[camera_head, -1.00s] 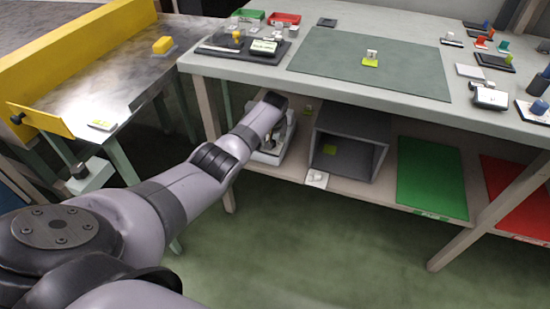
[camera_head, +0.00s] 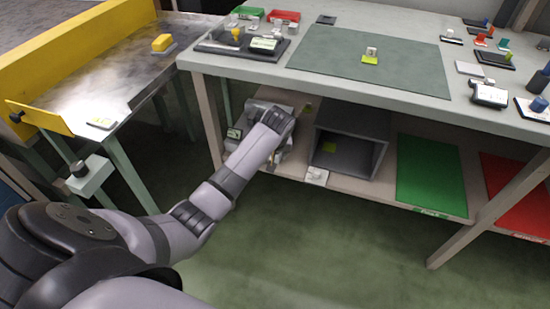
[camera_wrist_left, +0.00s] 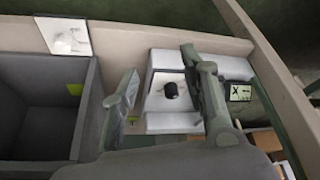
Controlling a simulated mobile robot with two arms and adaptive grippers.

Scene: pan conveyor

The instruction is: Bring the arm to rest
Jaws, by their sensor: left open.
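My left arm (camera_head: 225,185) reaches from the lower left to the lower shelf under the bench. My left gripper (camera_wrist_left: 160,65) is open in the left wrist view, its two fingers spread. Between and behind the fingers is a white device with a black knob (camera_wrist_left: 171,90); I cannot tell if the fingers touch it. Nothing is seen held. In the head view the gripper is mostly hidden behind my wrist, in front of that device. My right gripper is not in view.
A grey open box (camera_head: 350,150) stands right of my wrist on the shelf (camera_head: 300,172), with a white switch plate (camera_head: 317,176) before it. Green (camera_head: 430,178) and red (camera_head: 515,195) mats lie further right. The bench top (camera_head: 390,15) overhangs. The floor in front is clear.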

